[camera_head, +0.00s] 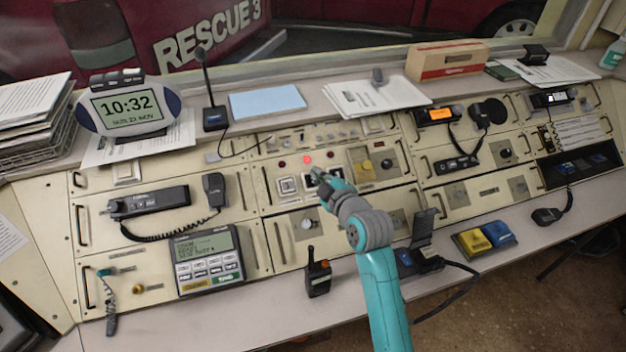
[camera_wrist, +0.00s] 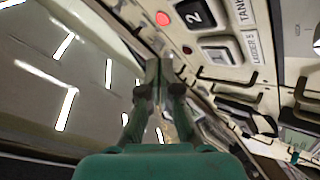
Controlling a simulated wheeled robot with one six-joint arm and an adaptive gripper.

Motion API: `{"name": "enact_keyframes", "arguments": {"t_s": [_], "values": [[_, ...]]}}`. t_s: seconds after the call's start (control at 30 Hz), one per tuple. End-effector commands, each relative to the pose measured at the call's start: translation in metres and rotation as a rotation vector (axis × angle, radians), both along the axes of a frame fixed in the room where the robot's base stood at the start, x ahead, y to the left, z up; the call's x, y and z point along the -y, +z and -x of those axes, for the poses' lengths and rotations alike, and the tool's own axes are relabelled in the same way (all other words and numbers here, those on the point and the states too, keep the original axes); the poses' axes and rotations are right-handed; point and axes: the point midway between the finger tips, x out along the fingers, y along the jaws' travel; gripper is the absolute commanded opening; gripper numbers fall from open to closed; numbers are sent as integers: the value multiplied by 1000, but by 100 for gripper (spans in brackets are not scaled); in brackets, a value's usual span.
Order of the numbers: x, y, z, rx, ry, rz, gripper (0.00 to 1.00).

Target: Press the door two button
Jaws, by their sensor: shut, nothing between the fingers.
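The door two button, marked 2 (camera_wrist: 195,14), is at the top of the wrist view, with a lit red lamp (camera_wrist: 163,18) beside it. In the head view the lit lamp (camera_head: 307,160) is on the middle console panel, and the button below it is mostly covered by my gripper (camera_head: 322,180). In the wrist view my gripper (camera_wrist: 160,64) has its fingers together and empty, with the tips appearing below the button. I cannot tell whether they touch the panel.
Another button (camera_wrist: 217,54) by a LADDER 5 label has a dim lamp (camera_wrist: 187,50); it sits left of my gripper in the head view (camera_head: 287,186). A handheld radio (camera_head: 318,272) stands on the front ledge.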

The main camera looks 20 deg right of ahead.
Motion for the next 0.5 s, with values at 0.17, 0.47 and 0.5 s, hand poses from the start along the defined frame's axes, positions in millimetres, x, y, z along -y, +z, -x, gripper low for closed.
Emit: {"name": "enact_keyframes", "arguments": {"t_s": [0.17,0.47,0.5], "values": [[0,-19,-12,-1,0,0,0],[0,-35,-23,-1,-1,0,0],[0,-36,-23,0,0,0,0]]}}
